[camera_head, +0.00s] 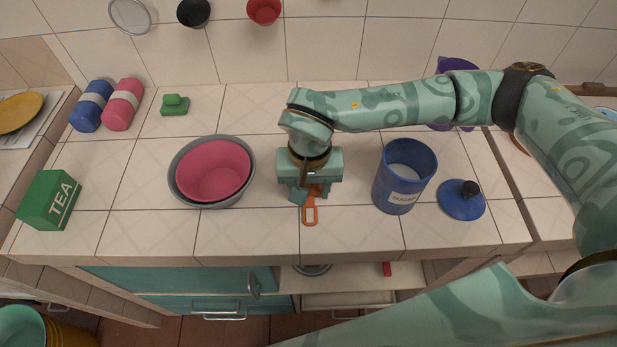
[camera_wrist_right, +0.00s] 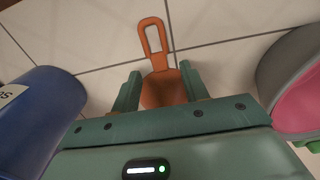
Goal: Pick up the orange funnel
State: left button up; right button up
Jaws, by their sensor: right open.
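The orange funnel (camera_head: 310,214), with a long looped handle, lies on the tiled counter between the pink bowl and the blue sugar canister. My right gripper (camera_head: 311,192) is directly over its body and hides most of it in the head view. In the right wrist view the funnel's body (camera_wrist_right: 163,88) sits between the two open fingers of my right gripper (camera_wrist_right: 158,84), and its handle points away past the fingertips. I cannot tell whether either finger touches it. My left gripper is not in view.
A pink bowl (camera_head: 213,171) nested in a grey bowl (camera_head: 182,198) stands to the left. The sugar canister (camera_head: 404,176) stands close on the right, with a blue lid (camera_head: 461,201) beyond it. A green tea box (camera_head: 50,200) is far left. The counter's front edge is near.

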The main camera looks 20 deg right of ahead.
jog(key=shift+f, duration=0.7)
jog(key=shift+f, duration=0.1)
grip_shut()
